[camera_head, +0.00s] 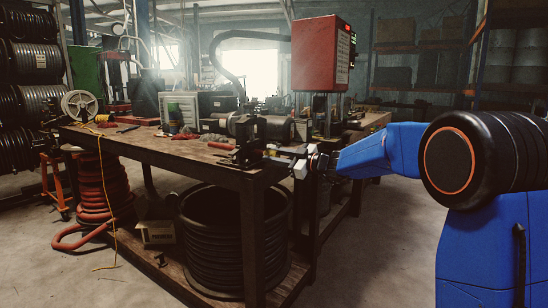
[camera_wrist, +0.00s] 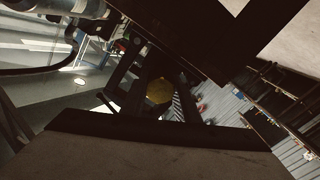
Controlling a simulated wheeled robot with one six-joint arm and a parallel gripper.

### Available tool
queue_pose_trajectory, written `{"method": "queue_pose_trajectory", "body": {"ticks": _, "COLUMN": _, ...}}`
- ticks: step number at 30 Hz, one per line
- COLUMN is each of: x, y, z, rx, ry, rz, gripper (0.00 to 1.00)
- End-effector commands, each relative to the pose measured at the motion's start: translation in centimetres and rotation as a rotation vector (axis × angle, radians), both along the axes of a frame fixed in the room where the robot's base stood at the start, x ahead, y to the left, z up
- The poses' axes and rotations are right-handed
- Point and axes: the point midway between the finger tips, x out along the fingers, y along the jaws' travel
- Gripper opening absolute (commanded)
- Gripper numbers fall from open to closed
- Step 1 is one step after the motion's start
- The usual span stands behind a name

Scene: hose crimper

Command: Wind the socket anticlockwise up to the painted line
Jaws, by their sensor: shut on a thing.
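My gripper (camera_head: 272,155) is at the near right corner of the workbench, its tips against a small dark fixture (camera_head: 246,152). In the wrist view its dark fingers (camera_wrist: 157,98) stand on both sides of a round, brass-coloured piece (camera_wrist: 159,91), which looks like the socket. The gripper is shut on it. In the head view the socket is too small and too hidden by the gripper to make out. I cannot make out the painted line in either view, nor how far the socket is turned.
The wooden workbench (camera_head: 150,146) carries a red machine box (camera_head: 320,54), a dark cylindrical machine (camera_head: 265,128) and red-handled tools (camera_head: 220,146). Black hose coils (camera_head: 235,238) lie on the shelf below. Red hose (camera_head: 101,190) is stacked at the left.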

Motion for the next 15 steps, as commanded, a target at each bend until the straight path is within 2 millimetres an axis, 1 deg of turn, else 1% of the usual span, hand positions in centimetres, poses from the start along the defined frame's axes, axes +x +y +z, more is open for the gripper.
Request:
{"method": "queue_pose_trajectory", "body": {"ticks": 6, "x": -0.06, "y": -0.04, "z": -0.13, "rx": -0.106, "ry": -0.143, "rz": 0.001, "gripper": 0.06}}
{"method": "queue_pose_trajectory", "body": {"ticks": 15, "x": -0.09, "y": -0.02, "z": -0.13, "rx": -0.203, "ry": -0.277, "rz": 0.001, "gripper": 0.06}}
